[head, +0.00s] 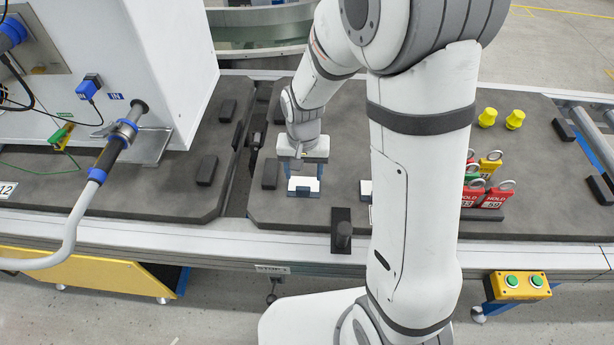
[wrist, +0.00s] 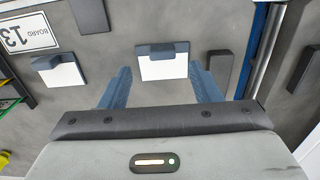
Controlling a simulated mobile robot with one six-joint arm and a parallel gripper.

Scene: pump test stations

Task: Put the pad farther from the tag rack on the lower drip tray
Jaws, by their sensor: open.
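Two white pads with dark blue grips lie on the dark grey board. The pad farther from the tag rack (head: 303,186) is just in front of my gripper (head: 305,172). In the wrist view this pad (wrist: 163,68) shows between the tips of my gripper's open blue fingers (wrist: 161,72); contact cannot be told. The other pad (head: 366,190) is partly hidden behind my arm; it shows whole in the wrist view (wrist: 62,74). The tag rack (head: 485,214) with red, yellow and green tags stands to the right. I cannot make out a drip tray.
Dark blocks (head: 270,173) lie on the board, one (wrist: 218,68) close beside the right finger in the wrist view. A dark post (head: 343,232) stands at the front edge. Yellow knobs (head: 514,119) stand at the right. A white cabinet with a hose (head: 85,200) stands left.

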